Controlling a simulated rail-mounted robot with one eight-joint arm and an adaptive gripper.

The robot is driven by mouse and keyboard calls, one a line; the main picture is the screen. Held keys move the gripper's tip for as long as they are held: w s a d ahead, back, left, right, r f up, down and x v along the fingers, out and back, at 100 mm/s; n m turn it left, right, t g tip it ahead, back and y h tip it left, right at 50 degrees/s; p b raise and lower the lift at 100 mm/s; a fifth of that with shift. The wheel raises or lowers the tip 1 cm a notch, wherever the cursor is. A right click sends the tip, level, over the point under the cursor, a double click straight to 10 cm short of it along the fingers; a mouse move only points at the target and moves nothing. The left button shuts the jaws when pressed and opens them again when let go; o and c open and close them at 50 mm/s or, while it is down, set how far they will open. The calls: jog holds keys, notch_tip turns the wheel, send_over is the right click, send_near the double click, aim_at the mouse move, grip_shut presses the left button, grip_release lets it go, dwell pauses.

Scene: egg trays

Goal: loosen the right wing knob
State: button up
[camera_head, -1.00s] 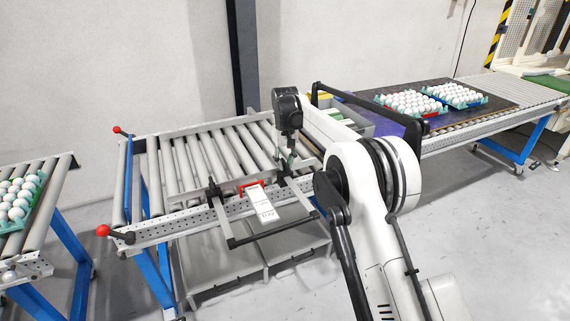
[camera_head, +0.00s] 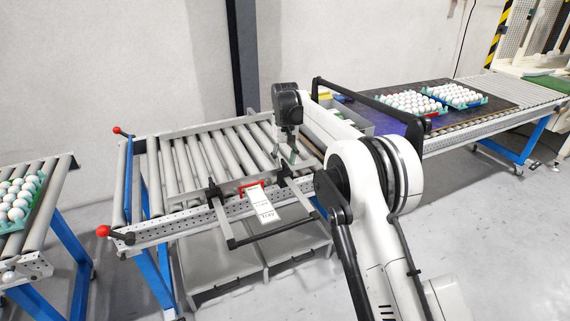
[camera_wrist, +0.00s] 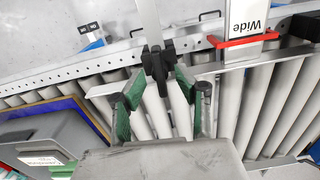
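The right wing knob (camera_wrist: 157,64) is black and sits on the guide rail's bracket in the wrist view. In the head view my gripper and the bracket overlap there, so the knob is hard to make out. My gripper (camera_wrist: 161,76) is open, its green-padded fingers on either side of the knob. I cannot tell whether either pad touches it. In the head view my gripper (camera_head: 288,154) is over the right part of the conveyor's near rail. The left wing knob (camera_head: 214,190) is black and stands farther left on the same rail.
A red clip (camera_head: 250,188) with a white label (camera_head: 264,206) hangs between the knobs; the label reads "Wide" in the wrist view. Rollers (camera_head: 190,160) lie behind the rail. A grey bin (camera_wrist: 35,140) is at lower left in the wrist view. Red-ended levers (camera_head: 103,231) stick out at left.

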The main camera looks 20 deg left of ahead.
aim_at(285, 163)
notch_tip(285, 163, up, 11)
jog(key=shift+f, duration=0.2)
dwell(0.4)
